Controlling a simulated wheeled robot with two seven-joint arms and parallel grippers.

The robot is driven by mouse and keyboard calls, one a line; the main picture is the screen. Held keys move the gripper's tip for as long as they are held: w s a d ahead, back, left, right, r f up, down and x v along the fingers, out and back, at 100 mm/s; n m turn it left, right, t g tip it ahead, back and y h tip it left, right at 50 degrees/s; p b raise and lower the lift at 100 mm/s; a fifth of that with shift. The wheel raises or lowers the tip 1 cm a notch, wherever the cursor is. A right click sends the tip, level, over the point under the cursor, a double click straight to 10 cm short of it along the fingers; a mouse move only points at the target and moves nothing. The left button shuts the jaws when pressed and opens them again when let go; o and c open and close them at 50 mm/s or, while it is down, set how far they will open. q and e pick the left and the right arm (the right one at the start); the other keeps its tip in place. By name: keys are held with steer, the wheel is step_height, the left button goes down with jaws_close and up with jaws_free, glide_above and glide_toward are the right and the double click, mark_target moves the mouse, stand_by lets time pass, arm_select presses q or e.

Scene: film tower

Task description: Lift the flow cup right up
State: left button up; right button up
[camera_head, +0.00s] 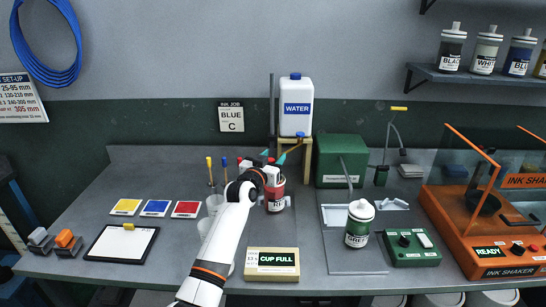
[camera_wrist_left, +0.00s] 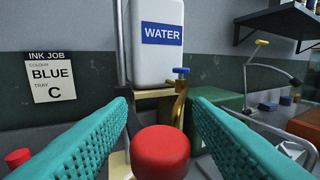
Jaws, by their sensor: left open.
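My left gripper (camera_head: 281,153) is open, with its teal fingers pointing toward the wooden stand below the water tank. In the left wrist view a round red cap (camera_wrist_left: 161,152) is between and below the open fingers (camera_wrist_left: 160,110), with a gap on both sides. I cannot tell which object the cap belongs to. A red-labelled ink container (camera_head: 276,196) stands just below the gripper in the head view, partly hidden by the wrist. I cannot pick out the flow cup with certainty; my left arm covers part of that area. My right gripper is not in view.
A white water tank (camera_head: 296,105) stands behind the gripper. A cream box (camera_head: 271,264) reading CUP FULL is at the front. A green ink bottle (camera_head: 359,222), a green control box (camera_head: 411,248) and an orange ink shaker (camera_head: 482,240) are to the right. A clipboard (camera_head: 122,243) lies left.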

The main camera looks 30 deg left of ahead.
arm_select(q)
steer(key=shift+w, duration=0.35)
steer(key=shift+a, duration=0.1)
steer(key=shift+c, duration=0.4)
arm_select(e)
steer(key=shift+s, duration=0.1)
